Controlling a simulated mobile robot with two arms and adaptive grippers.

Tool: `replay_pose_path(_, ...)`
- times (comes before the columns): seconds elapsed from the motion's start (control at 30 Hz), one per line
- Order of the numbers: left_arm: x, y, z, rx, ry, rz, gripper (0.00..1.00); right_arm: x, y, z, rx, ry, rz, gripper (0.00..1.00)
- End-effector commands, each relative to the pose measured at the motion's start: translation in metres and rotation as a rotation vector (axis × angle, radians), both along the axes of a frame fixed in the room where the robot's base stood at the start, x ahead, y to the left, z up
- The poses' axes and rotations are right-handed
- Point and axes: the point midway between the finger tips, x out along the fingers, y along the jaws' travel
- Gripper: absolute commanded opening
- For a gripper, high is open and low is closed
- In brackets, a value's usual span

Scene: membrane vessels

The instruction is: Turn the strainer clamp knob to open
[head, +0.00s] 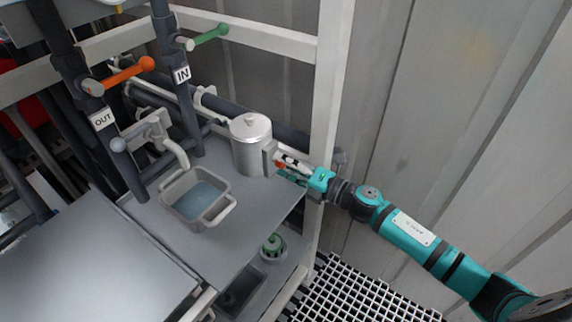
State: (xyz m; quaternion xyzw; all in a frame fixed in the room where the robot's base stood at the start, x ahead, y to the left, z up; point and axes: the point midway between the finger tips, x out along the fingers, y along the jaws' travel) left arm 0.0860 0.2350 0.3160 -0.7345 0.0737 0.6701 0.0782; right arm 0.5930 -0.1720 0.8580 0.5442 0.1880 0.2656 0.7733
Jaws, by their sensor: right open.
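The silver cylindrical strainer (251,150) with a lidded top stands upright at the right end of the grey counter. A small orange-red part (280,164), which looks like the clamp knob, shows at the strainer's right side. My right gripper (286,168) is open beside that part, reaching in from the right. Its fingers partly hide the clamp area, and I cannot tell whether they touch the knob. My left gripper is not in view.
A grey basin (229,211) with water sits on the counter under a tap (176,151). Pipes with an orange lever (130,73) and a green lever (212,33) stand behind. A white frame post (325,90) rises close to my right arm. A corrugated wall (450,120) bounds the right.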

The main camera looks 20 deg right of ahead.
Motion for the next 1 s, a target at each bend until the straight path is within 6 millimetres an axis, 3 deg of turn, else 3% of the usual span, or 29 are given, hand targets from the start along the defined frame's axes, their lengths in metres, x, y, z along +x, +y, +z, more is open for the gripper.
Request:
replay_pose_path(0.27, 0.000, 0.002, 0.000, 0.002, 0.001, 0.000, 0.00, -0.013, -0.010, -0.001, 0.001, 0.003, -0.001, 0.55)
replay_pose_path(0.7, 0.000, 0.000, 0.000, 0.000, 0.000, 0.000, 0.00, -0.081, -0.063, -0.001, 0.000, 0.003, -0.001, 0.55)
replay_pose_path(1.0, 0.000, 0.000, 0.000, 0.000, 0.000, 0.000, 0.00, -0.095, -0.074, 0.000, 0.000, 0.000, 0.000, 0.55)
